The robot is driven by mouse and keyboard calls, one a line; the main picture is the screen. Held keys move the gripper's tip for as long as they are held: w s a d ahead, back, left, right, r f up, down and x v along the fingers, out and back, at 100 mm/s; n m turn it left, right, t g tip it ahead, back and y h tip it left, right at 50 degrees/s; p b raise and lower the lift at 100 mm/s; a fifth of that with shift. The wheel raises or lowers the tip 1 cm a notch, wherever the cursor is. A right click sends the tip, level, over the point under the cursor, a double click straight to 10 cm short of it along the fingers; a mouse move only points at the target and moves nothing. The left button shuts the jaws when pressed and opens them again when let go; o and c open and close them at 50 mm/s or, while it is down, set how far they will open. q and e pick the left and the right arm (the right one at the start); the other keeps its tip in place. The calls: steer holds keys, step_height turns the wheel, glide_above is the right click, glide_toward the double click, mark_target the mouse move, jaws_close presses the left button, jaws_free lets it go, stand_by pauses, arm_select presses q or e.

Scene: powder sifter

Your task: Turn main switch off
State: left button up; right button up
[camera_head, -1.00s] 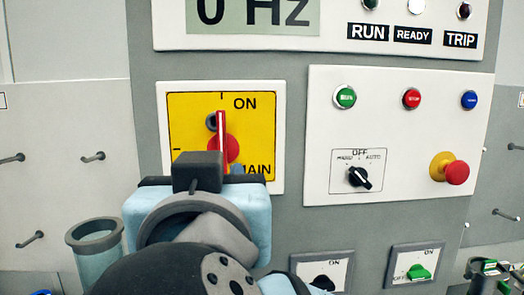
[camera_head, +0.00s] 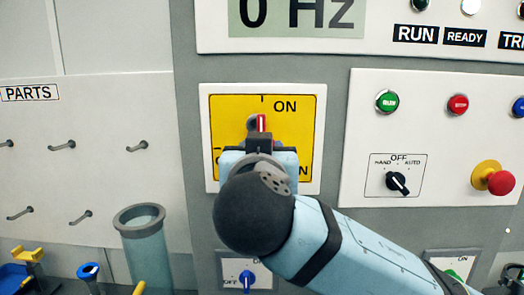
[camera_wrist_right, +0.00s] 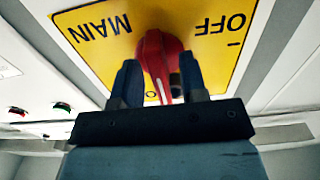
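The main switch is a red rotary knob (camera_head: 261,123) on a yellow plate (camera_head: 284,110). Its handle stands upright, pointing to the mark beside ON. In the right wrist view the red knob (camera_wrist_right: 153,45) sits on the yellow plate (camera_wrist_right: 95,38), with OFF and MAIN upside down. My right gripper (camera_head: 259,142) is at the knob and hides its lower part in the head view. In the wrist view my right gripper (camera_wrist_right: 159,84) is open, with one dark finger on each side of the knob's handle; contact cannot be told. My left gripper is not in view.
A white panel to the right holds a green button (camera_head: 387,102), a red button (camera_head: 458,104), a black selector (camera_head: 397,183) and a red emergency knob (camera_head: 499,182). A blue switch (camera_head: 246,278) is below. A clear cylinder (camera_head: 141,240) stands at lower left.

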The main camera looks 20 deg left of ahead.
jaws_close()
